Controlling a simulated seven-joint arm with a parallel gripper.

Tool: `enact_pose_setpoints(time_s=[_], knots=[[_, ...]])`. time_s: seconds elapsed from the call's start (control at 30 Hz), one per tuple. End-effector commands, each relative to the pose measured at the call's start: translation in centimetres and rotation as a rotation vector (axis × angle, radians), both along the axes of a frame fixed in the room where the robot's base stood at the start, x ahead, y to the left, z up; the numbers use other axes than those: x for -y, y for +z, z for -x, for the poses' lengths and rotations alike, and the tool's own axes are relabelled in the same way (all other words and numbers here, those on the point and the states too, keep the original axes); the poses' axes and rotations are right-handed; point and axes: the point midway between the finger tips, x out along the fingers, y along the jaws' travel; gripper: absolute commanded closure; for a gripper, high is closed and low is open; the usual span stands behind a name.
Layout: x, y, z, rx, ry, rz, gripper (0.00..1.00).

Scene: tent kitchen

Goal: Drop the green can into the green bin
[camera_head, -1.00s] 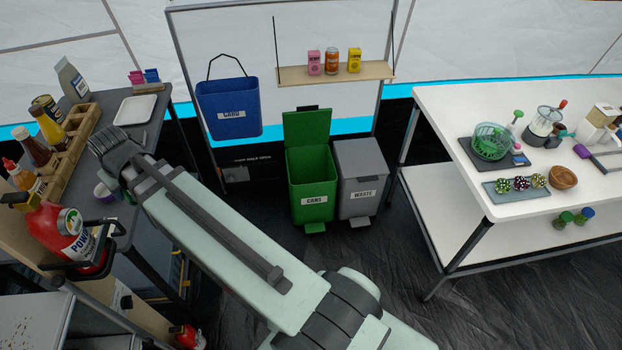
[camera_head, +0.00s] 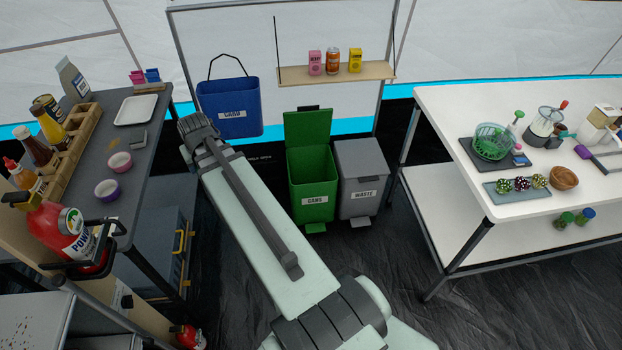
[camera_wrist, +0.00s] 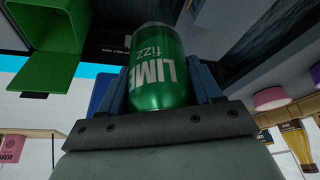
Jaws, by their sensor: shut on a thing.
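My gripper (camera_wrist: 160,95) is shut on the green can (camera_wrist: 160,70), which reads "LIME fizz" in the wrist view. The can sits between the two blue fingers. In the head view the can and fingers are hidden behind my arm, whose far end is in front of the blue bin's lower left. The green bin (camera_head: 313,185), labelled "CANS", stands on the floor right of my arm with its lid (camera_head: 307,127) raised. It also shows at the upper left of the wrist view (camera_wrist: 48,55), apart from the can.
A grey bin (camera_head: 361,180) labelled "WASTE" stands close to the green bin's right. A blue bin (camera_head: 229,100) hangs at the left. A wooden shelf (camera_head: 290,76) with small packages is above. Left table (camera_head: 150,150) holds two bowls; white table (camera_head: 450,110) is at right.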

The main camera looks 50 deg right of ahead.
Motion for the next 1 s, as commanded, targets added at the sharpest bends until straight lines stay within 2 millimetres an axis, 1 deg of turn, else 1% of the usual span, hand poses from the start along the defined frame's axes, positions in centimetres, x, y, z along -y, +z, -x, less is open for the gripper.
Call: enact_pose_setpoints(time_s=[0.03, 0.27, 0.57, 0.67, 0.7, 0.77, 1.0], knots=[[1.7, -0.8, 0.3, -0.002, -0.028, 0.0, 0.64], [8.4, -4.4, 1.8, -0.002, -0.136, -0.001, 0.64], [17.6, -9.9, 4.2, -0.003, -0.278, -0.001, 0.64], [20.8, -12.1, 5.1, -0.003, -0.326, -0.001, 0.64], [22.1, -12.9, 5.5, -0.002, -0.345, -0.001, 0.64], [24.0, -14.3, 6.1, -0.003, -0.373, -0.002, 0.64], [31.4, -20.1, 8.3, -0.002, -0.473, -0.001, 0.64]])
